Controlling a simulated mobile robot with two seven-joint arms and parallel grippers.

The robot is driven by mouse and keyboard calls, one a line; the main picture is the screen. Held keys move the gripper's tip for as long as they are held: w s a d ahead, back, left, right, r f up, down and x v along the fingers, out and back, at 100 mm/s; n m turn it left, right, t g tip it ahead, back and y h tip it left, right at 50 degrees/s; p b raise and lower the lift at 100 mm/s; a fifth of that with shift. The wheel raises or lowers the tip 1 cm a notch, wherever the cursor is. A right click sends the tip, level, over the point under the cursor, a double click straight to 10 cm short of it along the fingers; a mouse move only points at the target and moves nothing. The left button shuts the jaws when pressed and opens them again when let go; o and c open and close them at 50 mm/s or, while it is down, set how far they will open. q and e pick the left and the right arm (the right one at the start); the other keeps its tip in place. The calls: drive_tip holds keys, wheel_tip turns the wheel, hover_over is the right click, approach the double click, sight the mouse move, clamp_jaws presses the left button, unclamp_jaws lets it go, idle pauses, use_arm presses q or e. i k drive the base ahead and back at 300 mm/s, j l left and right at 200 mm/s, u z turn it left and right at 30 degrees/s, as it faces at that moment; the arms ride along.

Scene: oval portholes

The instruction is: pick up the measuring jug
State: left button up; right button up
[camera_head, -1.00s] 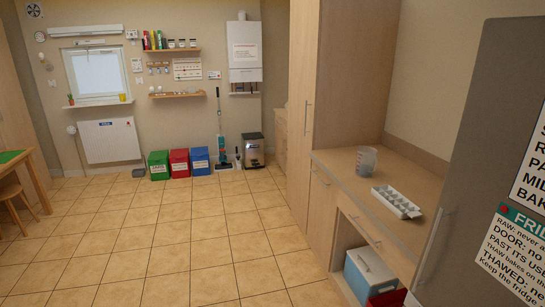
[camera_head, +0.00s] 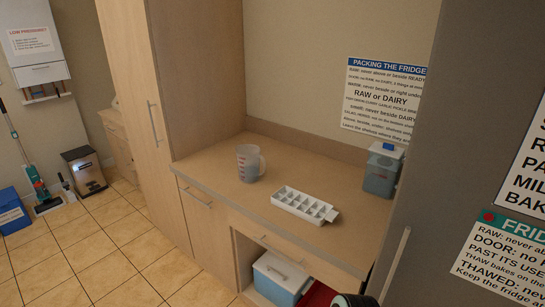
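The measuring jug (camera_head: 248,164) is a translucent grey cup with red markings and a handle on its right side. It stands upright on the wooden counter (camera_head: 213,172), left of the white ice cube tray. Nothing touches it. A small dark piece at the bottom edge may be part of my own arm, but no gripper fingers show in the head view.
The ice cube tray (camera_head: 304,205) lies right of the jug. A blue-grey lidded container (camera_head: 381,174) stands at the counter's back right. A tall cabinet (camera_head: 190,70) borders the counter on the left, a grey fridge (camera_head: 450,130) on the right. A cool box (camera_head: 280,278) sits below.

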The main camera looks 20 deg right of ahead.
sight(249, 156)
drive_tip(key=i+j+z, duration=0.15)
drive_tip(key=i+z, duration=0.25)
drive_tip(key=i+j+z, duration=0.15)
drive_tip(key=z, duration=0.3)
drive_tip(key=i+j+z, duration=0.15)
drive_tip(key=j+z, duration=0.25)
drive_tip(key=i+j+z, duration=0.15)
drive_tip(key=j+z, duration=0.3)
drive_tip(key=i+j+z, duration=0.1)
drive_tip(key=j+z, duration=0.3)
